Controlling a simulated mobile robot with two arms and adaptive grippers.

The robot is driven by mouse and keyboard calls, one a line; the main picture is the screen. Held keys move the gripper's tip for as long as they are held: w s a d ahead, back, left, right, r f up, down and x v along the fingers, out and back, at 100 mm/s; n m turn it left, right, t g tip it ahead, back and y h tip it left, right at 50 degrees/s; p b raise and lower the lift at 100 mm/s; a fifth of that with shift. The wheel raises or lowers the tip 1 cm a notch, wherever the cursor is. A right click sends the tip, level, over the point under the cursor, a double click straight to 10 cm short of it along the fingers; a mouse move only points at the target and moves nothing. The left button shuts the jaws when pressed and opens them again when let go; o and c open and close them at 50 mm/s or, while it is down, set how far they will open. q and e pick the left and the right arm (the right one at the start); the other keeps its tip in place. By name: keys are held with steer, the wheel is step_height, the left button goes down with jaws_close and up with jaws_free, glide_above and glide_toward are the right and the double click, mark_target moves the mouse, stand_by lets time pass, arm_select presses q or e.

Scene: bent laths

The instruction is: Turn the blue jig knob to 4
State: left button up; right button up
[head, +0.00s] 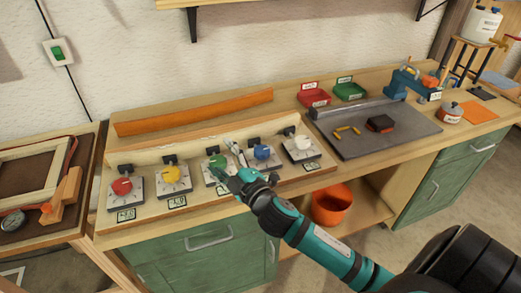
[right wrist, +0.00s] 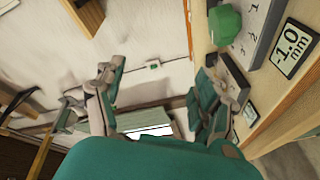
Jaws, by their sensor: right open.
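The blue jig knob (head: 262,152) sits on a pale plate on the sloping jig board (head: 145,213), between the green knob (head: 217,161) and the white knob (head: 303,142). The setting it points at is too small to read. My right gripper (head: 238,160) is open and empty in front of the board, between the green and blue knobs in the picture. In the right wrist view its fingers (right wrist: 160,88) are spread apart with nothing between them. The green knob (right wrist: 224,24) shows there at upper right, outside the fingers; the blue knob does not show there.
A red knob (head: 122,186) and a yellow knob (head: 173,174) stand further left on the board. An orange bent lath (head: 195,112) lies behind. Red (head: 314,97) and green bins (head: 349,91) and a grey mat (head: 400,140) are to the right. An orange bucket (head: 332,204) stands below.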

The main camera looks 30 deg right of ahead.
steer(key=w+a+r+n+g+y, duration=0.15)
steer(key=a+r+n+y, duration=0.25)
steer(key=r+n+y, duration=0.45)
steer(key=w+a+r+n+g+y, duration=0.1)
steer(key=a+r+n+g+y, duration=0.3)
steer(key=n, duration=0.8)
steer(key=n+g+h, duration=0.9)
steer(key=h, duration=0.3)
glide_toward(262, 150)
steer(key=shift+n+y, duration=0.25)
steer(key=shift+y, duration=0.1)
steer(key=p+x, duration=0.1)
steer(key=x, duration=0.2)
steer(key=p+x, duration=0.1)
steer(key=x, duration=0.2)
steer(key=p+x, duration=0.1)
steer(key=x, duration=0.2)
steer(key=shift+d+f, duration=0.15)
steer(key=shift+d, duration=0.25)
steer(key=c, duration=1.1)
